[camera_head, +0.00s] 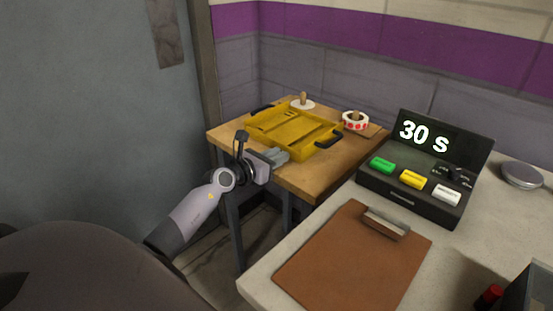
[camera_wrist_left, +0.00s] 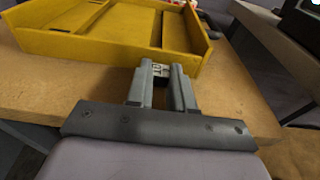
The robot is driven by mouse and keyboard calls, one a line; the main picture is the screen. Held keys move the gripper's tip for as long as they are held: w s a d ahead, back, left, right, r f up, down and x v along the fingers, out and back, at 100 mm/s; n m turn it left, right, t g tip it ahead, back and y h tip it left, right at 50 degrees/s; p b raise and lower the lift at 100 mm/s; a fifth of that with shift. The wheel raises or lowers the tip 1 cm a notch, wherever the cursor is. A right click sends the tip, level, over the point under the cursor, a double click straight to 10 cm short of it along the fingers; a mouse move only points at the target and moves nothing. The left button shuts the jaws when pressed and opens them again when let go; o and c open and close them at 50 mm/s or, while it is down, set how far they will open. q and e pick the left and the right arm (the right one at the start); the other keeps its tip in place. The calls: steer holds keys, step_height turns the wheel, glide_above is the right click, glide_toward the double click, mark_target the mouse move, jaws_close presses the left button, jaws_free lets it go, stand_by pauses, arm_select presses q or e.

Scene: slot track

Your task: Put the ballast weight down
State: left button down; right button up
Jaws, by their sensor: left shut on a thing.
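My left gripper (camera_head: 277,156) is at the front edge of the wooden table, just in front of the yellow tray. In the left wrist view, its two grey fingers (camera_wrist_left: 160,78) are shut on a small light piece with dark marks, the ballast weight (camera_wrist_left: 160,70). Only a little of the weight shows between the fingertips. The yellow tray (camera_head: 262,129) has black handles and inner dividers; its near wall (camera_wrist_left: 85,48) is close beyond the fingertips. I cannot tell whether the weight touches the tray or the table. My right gripper is not in view.
The wooden table (camera_head: 325,180) also bears a red-and-white tape roll (camera_head: 346,123) and a white disc with a wooden knob (camera_head: 303,99). On the pale counter are a "30 S" button box (camera_head: 405,195), a brown clipboard (camera_head: 340,262) and a round grey object (camera_head: 522,175).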

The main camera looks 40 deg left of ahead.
arm_select(q)
steer(key=shift+f, duration=0.1)
steer(key=c, duration=1)
jaws_free()
